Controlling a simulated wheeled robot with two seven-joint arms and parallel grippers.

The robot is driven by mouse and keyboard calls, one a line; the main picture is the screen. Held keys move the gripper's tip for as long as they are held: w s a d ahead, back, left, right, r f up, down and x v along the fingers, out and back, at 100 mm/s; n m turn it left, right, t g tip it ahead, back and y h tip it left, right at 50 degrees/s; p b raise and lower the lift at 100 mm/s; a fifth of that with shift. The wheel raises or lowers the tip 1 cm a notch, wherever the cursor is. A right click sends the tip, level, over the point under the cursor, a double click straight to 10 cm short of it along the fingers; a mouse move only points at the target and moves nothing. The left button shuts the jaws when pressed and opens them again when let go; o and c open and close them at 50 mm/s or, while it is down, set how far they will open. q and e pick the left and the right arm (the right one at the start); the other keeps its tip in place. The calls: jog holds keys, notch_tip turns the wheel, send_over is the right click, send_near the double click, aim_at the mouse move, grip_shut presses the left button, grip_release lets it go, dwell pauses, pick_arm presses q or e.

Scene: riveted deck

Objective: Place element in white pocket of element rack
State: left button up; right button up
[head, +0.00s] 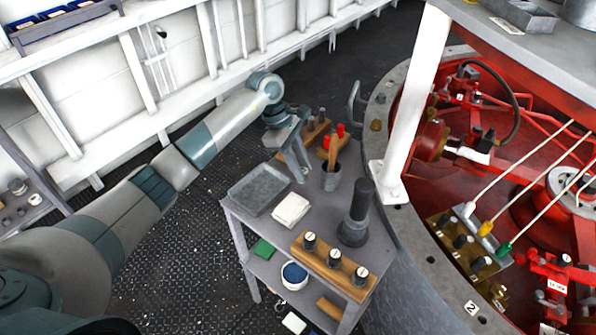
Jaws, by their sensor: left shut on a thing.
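My left gripper (300,172) is over the back of the grey cart, beside the metal tray. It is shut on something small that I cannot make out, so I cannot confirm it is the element. A wooden rack (318,262) with several black cylinders, some with pale tops, lies at the cart's front. Another wooden block (316,133) with small parts stands behind the gripper. I cannot tell which is the element rack, and I make out no white pocket. My right gripper is out of view.
On the cart (325,208) are a metal tray (259,188), a white folded cloth (291,210), a tall dark cylinder (358,212) and a grey cup (330,178) holding a wooden handle. A white post (412,105) and red machinery (535,190) stand to the right.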

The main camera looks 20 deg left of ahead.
pick_arm(q)
jog(key=shift+w+a+f, duration=0.2)
jog(key=shift+a, duration=0.1)
jog(key=shift+w+a+f, duration=0.1)
jog(key=shift+a+f, duration=0.1)
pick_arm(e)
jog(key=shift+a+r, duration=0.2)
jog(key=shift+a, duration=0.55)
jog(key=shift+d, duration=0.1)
pick_arm(q)
jog(key=shift+f+p, duration=0.55)
jog(key=shift+p, duration=0.05)
notch_tip(320, 180, down, 2)
jog(key=shift+p, duration=0.55)
jog(key=shift+f, duration=0.45)
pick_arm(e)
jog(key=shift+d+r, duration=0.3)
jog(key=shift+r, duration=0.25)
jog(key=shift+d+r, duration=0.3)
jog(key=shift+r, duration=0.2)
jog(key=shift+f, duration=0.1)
